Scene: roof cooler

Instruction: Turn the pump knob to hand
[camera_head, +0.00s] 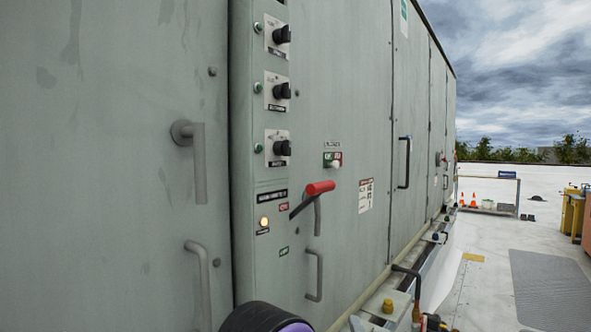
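Three black rotary knobs sit one above another on the grey cabinet's narrow panel, each on a pale plate: the top knob (281,35), the middle knob (281,91) and the bottom knob (282,148). Each has a small green lamp to its left and a dark label. The labels are too small to read, so I cannot tell which is the pump knob or what setting each points to. Neither of my grippers is in view.
Below the knobs, a red-gripped lever (319,188) sticks out, with a lit amber lamp (264,222) to its left. Door handles (199,165) project from the cabinet. A green-and-white switch (333,160) is to the right. Open roof floor (490,250) lies at the right.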

